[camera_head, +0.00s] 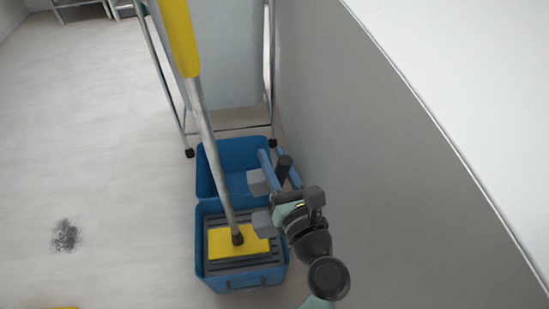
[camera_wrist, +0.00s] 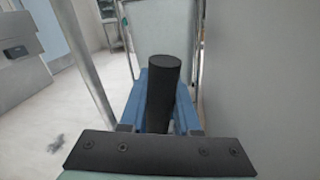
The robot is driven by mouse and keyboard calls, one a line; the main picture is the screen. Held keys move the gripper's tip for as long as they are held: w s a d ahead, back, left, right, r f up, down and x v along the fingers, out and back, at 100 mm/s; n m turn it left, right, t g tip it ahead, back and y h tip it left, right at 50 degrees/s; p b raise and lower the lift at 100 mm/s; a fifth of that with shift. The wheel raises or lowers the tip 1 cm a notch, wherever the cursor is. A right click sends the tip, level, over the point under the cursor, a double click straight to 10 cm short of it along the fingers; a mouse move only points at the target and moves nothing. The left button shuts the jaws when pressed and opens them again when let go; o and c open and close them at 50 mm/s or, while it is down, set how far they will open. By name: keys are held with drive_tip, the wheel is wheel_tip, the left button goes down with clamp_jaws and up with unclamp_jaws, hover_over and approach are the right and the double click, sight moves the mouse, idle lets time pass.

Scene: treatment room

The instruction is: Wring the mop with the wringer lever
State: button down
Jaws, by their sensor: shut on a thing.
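The mop (camera_head: 205,125) stands tilted, with a yellow grip at the top and a silver pole. Its yellow head (camera_head: 225,243) lies on the dark slatted wringer (camera_head: 221,264) in the front part of the blue bucket (camera_head: 201,245). The wringer lever's black handle (camera_head: 284,166) stands at the bucket's right side and shows as a black cylinder in the wrist view (camera_wrist: 163,95). My gripper (camera_head: 276,160) is shut on this handle, with a blue finger on either side. The lower lever is hidden by my gripper in the head view.
A grey wall panel with a white top (camera_head: 400,150) runs close along the right. A wheeled metal-framed stand (camera_head: 225,60) is behind the bucket. A dark grey patch (camera_head: 65,237) lies on the otherwise mostly clear floor at the left.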

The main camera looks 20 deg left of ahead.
drive_tip(key=shift+n+h, duration=0.3)
drive_tip(key=shift+n, duration=0.5)
drive_tip(key=s+a, duration=0.1)
drive_tip(key=a+p, duration=0.1)
drive_tip(key=s+a+f, duration=0.1)
drive_tip(key=shift+s+a+p, duration=0.3)
drive_tip(key=shift+a+p, duration=0.05)
drive_tip(key=shift+a, duration=0.05)
drive_tip(key=c, duration=0.6)
unclamp_jaws()
drive_tip(key=shift+r, duration=0.1)
